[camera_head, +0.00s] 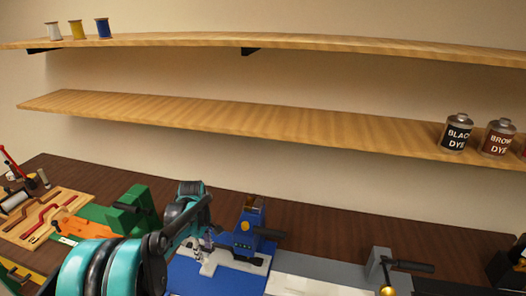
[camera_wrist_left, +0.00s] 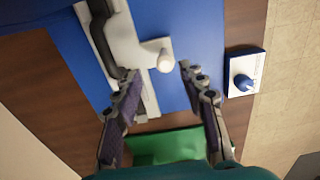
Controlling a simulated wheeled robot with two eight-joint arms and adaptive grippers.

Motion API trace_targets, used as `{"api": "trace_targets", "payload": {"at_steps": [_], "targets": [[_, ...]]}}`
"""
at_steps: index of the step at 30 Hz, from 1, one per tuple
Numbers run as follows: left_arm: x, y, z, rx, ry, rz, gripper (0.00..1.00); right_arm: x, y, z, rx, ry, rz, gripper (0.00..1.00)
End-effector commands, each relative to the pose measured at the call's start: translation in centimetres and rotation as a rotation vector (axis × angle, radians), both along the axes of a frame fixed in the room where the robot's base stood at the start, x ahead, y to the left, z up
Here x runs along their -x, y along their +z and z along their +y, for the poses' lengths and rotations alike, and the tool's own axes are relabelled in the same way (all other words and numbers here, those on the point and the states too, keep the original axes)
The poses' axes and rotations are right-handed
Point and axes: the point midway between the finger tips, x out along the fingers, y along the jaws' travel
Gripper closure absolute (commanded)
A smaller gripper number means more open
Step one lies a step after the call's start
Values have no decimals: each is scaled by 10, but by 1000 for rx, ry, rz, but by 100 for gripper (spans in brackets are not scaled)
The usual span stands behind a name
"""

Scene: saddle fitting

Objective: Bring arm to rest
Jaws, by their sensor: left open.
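My left arm (camera_head: 87,266), teal and black, comes in from the lower left of the head view and reaches over the bench. Its gripper (camera_head: 208,243) points down above a blue board (camera_head: 186,277) with a white fitting on it. In the left wrist view the two fingers of the gripper (camera_wrist_left: 157,70) are spread apart with nothing between their pads. The white fitting (camera_wrist_left: 150,50), with a short round peg, lies beyond the fingertips; contact is not seen. My right gripper is not in view.
A blue clamp (camera_head: 248,238) stands right of the gripper, a green vise (camera_head: 131,207) to its left. A wooden tool tray (camera_head: 68,195) lies far left. A grey fixture (camera_head: 377,258) with a black handle stands right. Shelves (camera_head: 250,118) above hold spools and dye cans (camera_head: 456,134).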

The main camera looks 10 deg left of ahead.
Motion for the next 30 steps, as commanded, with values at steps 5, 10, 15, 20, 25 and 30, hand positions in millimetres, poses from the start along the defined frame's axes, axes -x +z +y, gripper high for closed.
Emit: {"api": "trace_targets", "payload": {"at_steps": [5, 10, 15, 20, 25, 30], "targets": [[23, 25, -15, -16, -153, -65, 59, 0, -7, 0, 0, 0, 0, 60], [65, 56, -39, -63, -427, -177, 59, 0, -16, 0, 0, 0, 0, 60], [113, 72, -59, -138, -707, -286, 59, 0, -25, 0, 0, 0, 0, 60], [157, 71, -76, -232, -963, -379, 59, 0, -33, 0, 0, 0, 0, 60], [195, 58, -88, -343, -1196, -457, 59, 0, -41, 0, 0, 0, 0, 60], [215, 47, -94, -419, -1330, -497, 59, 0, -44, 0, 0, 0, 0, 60]]}}
